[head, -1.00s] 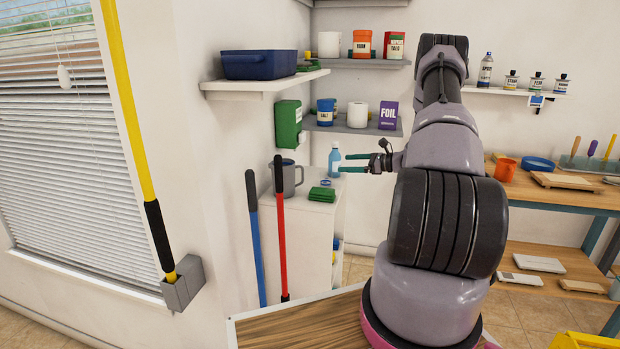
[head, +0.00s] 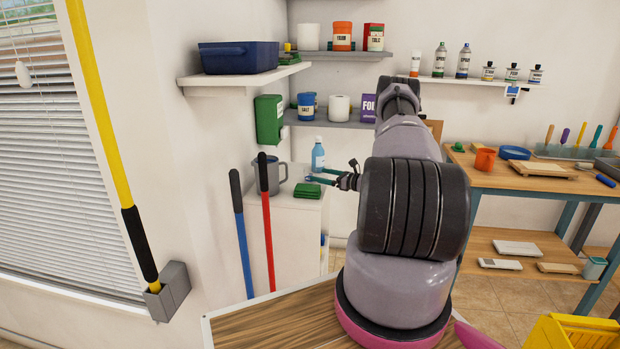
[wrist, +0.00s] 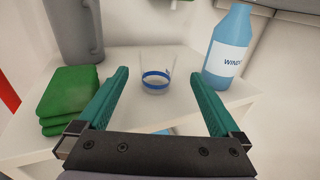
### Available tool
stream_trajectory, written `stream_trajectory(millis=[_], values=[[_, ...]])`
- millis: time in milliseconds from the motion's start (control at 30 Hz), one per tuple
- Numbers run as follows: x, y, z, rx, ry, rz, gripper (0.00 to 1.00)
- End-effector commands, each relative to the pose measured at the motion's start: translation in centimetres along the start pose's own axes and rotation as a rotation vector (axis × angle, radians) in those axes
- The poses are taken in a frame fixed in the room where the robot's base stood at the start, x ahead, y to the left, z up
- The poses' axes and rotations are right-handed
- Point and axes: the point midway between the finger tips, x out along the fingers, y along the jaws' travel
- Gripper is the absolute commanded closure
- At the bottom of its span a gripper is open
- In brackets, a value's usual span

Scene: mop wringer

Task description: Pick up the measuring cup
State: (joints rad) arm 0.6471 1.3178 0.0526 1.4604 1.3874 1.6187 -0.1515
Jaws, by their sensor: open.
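The measuring cup (wrist: 156,75) is a small clear cup with a blue band. In the wrist view it stands upright on the white cabinet top, ahead of my gripper and between the lines of its two fingers. My gripper (wrist: 160,92) is open and empty, with green fingers spread on either side of the cup in the picture. I cannot tell how far the fingertips are from it. In the head view my gripper (head: 316,177) reaches left over the white cabinet (head: 297,225), and the cup cannot be made out there.
A blue spray-type bottle (wrist: 228,50) stands close to the right of the cup. Folded green cloths (wrist: 70,98) lie to its left, with a grey mug (wrist: 75,28) behind them. Blue and red handles (head: 267,215) lean at the cabinet's left. A shelf (head: 335,122) hangs above.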

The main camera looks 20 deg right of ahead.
Motion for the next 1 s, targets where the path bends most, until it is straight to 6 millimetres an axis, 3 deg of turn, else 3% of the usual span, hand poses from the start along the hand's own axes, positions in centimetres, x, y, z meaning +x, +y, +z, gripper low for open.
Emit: stream_trajectory(millis=[233,500,733,1000], values=[[3.7,0.5,-0.6,-0.003,0.001,0.003,0.00],[4.2,0.4,-0.5,-0.001,0.000,-0.001,0.00],[4.2,0.4,-0.5,-0.001,0.000,0.000,0.86],[4.2,0.4,-0.5,-0.001,0.000,0.000,0.86]])
